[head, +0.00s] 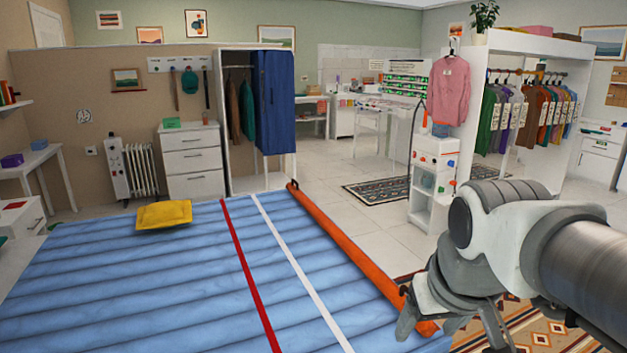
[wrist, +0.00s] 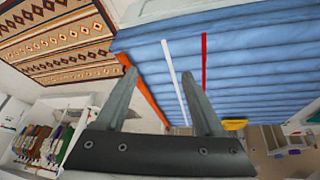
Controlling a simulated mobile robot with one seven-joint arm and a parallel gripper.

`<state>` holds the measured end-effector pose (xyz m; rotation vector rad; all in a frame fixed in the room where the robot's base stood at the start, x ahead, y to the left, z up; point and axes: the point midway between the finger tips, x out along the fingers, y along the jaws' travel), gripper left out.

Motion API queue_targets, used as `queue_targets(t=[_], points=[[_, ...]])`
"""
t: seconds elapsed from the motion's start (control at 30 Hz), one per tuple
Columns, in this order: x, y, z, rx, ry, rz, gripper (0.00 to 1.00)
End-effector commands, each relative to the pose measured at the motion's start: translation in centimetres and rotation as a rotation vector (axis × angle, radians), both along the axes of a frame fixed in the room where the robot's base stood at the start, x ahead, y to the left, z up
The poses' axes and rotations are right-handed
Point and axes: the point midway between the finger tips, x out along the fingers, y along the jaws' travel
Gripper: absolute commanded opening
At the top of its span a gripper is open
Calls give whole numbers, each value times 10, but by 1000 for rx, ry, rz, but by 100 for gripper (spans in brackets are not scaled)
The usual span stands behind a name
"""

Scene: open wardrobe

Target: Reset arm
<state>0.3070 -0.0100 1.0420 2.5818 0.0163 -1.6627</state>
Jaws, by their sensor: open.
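My gripper (head: 448,335) is at the lower right of the head view, at the end of my arm. Its two fingers are spread apart, and it is close to the right edge of the blue ribbed mattress (head: 120,280). In the wrist view my gripper (wrist: 157,70) shows both fingers apart with nothing between them. The mattress also shows there, upside down, with its white stripe, red stripe and orange edge.
A yellow folded item (head: 164,214) lies on the mattress. The open wardrobe (head: 232,120) with a blue garment stands behind it. A clothes rack (head: 530,42) and a pink sweatshirt (head: 450,90) are at right. A patterned rug (wrist: 55,45) lies beside the mattress. White floor (head: 350,222) is free behind.

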Motion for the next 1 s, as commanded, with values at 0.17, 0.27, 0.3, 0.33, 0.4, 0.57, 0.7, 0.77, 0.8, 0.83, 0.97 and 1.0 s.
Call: queue_targets(t=[0.17,0.27,0.3,0.33,0.4,0.57,0.7,0.77,0.8,0.83,0.97,1.0], points=[[-41,7,-15,33,-46,-27,70],[-60,10,-25,52,-67,-42,70],[-64,11,-20,58,-71,-47,70],[-62,10,-6,57,-69,-47,70],[-61,10,9,57,-66,-47,70],[-61,10,45,55,-65,-46,70],[-61,10,82,55,-65,-46,70],[-61,10,95,55,-65,-45,70],[-61,10,103,55,-65,-45,70],[-61,10,108,55,-65,-45,70],[-61,10,122,55,-65,-45,70],[-61,10,124,55,-65,-45,70]])
